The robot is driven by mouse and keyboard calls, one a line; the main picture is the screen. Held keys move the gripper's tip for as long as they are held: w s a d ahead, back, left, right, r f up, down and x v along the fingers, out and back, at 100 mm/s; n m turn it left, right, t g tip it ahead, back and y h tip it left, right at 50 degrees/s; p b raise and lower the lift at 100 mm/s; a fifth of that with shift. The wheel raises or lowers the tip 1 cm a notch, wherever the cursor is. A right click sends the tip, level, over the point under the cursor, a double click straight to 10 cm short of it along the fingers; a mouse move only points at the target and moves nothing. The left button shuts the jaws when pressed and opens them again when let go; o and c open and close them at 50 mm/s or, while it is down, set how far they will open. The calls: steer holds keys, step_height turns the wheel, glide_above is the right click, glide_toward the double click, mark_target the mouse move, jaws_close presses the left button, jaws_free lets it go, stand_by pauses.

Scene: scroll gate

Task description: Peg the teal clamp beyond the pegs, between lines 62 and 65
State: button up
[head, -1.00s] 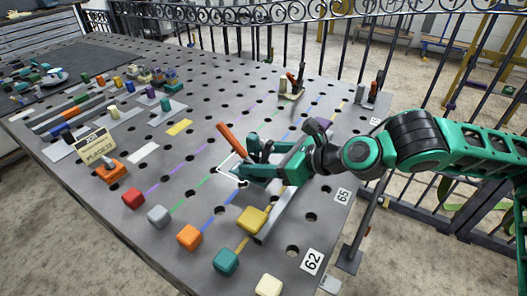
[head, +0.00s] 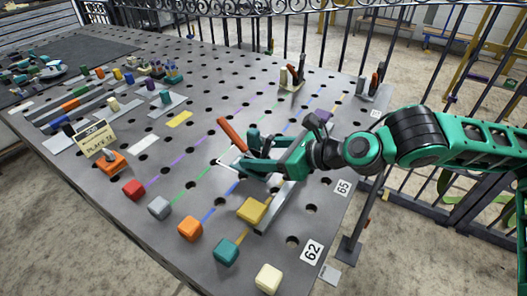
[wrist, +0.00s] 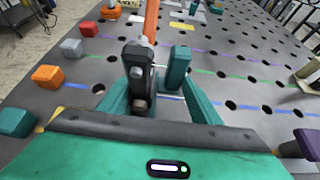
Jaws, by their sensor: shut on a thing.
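My gripper (head: 256,152) is over the middle of the table, its teal fingers shut on a clamp. In the wrist view my gripper (wrist: 158,75) has the clamp's dark upright body (wrist: 138,72) between its fingers. The clamp's long orange handle (head: 231,134) sticks out to the upper left; it also shows in the wrist view (wrist: 151,18). The fingers and clamp overlap, so I cannot tell whether its base touches the table. Labels 62 (head: 312,253) and 65 (head: 343,188) are on the right edge.
The grey tabletop (head: 180,165) has many holes and coloured lines. Red (head: 133,190), grey (head: 159,208), orange (head: 190,229), teal (head: 226,251) and cream (head: 268,278) blocks stand along the front. A yellow block (head: 252,210) and a purple block (head: 322,117) flank my gripper.

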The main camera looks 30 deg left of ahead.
steer(key=shift+f, duration=2.05)
stand_by(1.2)
steer(key=o, duration=2)
steer(key=shift+f, duration=0.15)
steer(key=v, duration=0.9)
steer(key=shift+w+d, duration=0.2)
steer(key=shift+v, duration=0.8)
steer(key=shift+s, duration=0.15)
